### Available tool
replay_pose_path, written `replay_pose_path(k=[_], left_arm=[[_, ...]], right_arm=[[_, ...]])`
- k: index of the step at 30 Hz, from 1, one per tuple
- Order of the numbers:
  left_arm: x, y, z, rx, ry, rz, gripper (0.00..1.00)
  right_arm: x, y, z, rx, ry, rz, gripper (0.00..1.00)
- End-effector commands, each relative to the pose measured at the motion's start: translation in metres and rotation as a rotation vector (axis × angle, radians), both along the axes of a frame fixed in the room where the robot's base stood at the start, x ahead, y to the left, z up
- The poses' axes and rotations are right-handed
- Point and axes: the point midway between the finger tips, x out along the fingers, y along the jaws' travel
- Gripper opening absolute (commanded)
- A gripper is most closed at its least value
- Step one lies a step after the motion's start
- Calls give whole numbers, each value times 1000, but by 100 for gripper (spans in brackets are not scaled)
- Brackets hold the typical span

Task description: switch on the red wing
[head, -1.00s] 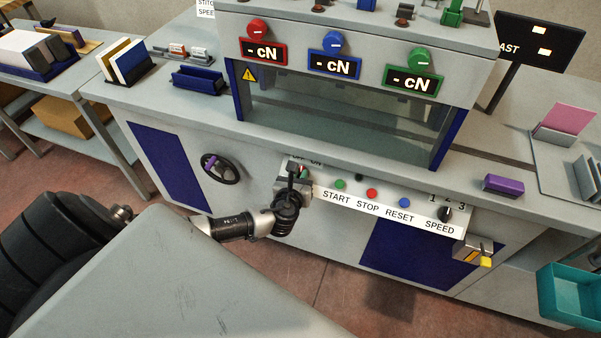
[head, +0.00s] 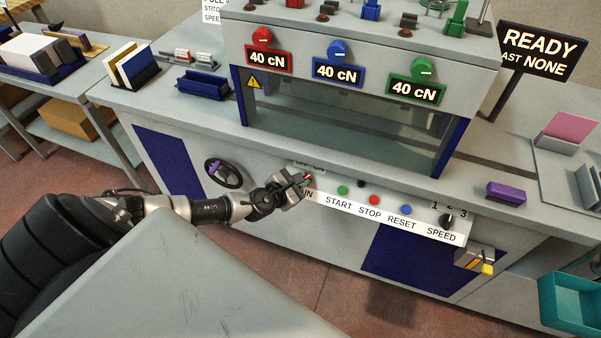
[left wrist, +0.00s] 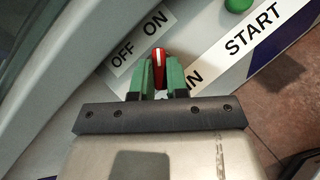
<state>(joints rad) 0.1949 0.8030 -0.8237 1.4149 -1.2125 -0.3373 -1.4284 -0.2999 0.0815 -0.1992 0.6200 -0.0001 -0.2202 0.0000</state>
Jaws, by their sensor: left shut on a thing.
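The red wing (left wrist: 158,54) is a small red switch knob with a white line, on the white label strip of the machine's front panel. In the left wrist view its white line points up toward the word ON, with OFF to the left. My left gripper (left wrist: 159,76) is shut on the wing, one green fingertip on each side. In the head view the left gripper (head: 299,183) reaches the left end of the strip and mostly hides the wing. My right gripper is in neither view.
Right of the wing are the green START button (head: 342,190), red STOP button (head: 374,199), blue RESET button (head: 406,209) and SPEED knob (head: 447,220). A handwheel (head: 223,173) is to the left. Three displays read 40 cN. The black sign (head: 538,51) reads READY, LAST NONE.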

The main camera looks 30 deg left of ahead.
Motion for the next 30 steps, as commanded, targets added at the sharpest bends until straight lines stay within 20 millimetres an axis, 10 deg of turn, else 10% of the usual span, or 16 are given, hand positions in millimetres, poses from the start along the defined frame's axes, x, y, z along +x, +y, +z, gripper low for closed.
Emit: replay_pose_path(k=[20,21,25,30], left_arm=[[0,1,0,42,8,-50,0],[0,1,1,42,8,-50,20],[0,1,1,41,8,-49,40],[0,1,1,40,8,-48,40]], right_arm=[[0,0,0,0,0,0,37],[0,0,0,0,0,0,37],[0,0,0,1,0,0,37],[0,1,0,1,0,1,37]])
